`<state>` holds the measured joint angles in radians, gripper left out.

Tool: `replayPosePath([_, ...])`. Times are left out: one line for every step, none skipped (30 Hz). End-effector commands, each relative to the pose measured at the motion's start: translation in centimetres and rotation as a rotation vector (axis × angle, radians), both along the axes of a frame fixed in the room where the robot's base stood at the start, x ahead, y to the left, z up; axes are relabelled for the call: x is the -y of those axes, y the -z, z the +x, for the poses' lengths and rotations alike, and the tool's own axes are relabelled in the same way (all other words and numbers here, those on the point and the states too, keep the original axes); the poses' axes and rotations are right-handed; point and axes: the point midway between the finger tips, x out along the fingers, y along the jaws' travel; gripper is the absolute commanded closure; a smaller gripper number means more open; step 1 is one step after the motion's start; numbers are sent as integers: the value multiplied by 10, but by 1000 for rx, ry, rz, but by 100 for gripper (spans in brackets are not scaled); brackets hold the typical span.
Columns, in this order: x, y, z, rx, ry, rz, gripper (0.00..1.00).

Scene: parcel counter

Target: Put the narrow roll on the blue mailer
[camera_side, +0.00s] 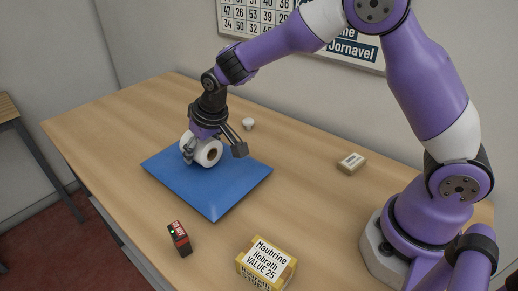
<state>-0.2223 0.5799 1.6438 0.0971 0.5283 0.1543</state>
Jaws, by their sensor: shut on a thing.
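The blue mailer (215,193) lies flat on the wooden counter. A white roll (209,154) with a brown core lies on its side at the mailer's far part. My gripper (211,149) is over the roll and shut on it, with one finger at its left side and the other toward its right. The roll appears to be on or just above the mailer; I cannot tell if it touches. The gripper hides part of the roll's top.
A yellow labelled box (266,264) and a small dark red device (180,238) stand near the front edge. A small pale block (351,163) lies to the right. A small white round item (248,124) is behind the mailer. The counter's left end (105,118) is clear.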

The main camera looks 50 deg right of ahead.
Motion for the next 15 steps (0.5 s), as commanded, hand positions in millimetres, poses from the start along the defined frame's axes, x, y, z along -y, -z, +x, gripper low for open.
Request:
replayPosePath([0,4,0,-1,0,0,72])
replayPosePath([0,5,0,0,0,0,72])
replayPosePath([0,6,0,0,0,0,72])
replayPosePath([0,6,0,1,0,0,72])
replayPosePath([0,6,0,1,0,0,72])
replayPosePath([0,5,0,1,0,0,72])
replayPosePath([0,5,0,1,0,0,72])
replayPosePath([0,5,0,1,0,0,72])
replayPosePath([0,6,0,1,0,0,72])
replayPosePath([0,6,0,1,0,0,72])
replayPosePath([0,7,0,1,0,0,72])
replayPosePath([0,8,0,1,0,0,72])
replayPosePath([0,8,0,1,0,0,15])
replayPosePath([0,8,0,1,0,0,0])
replayPosePath([0,8,0,1,0,0,0])
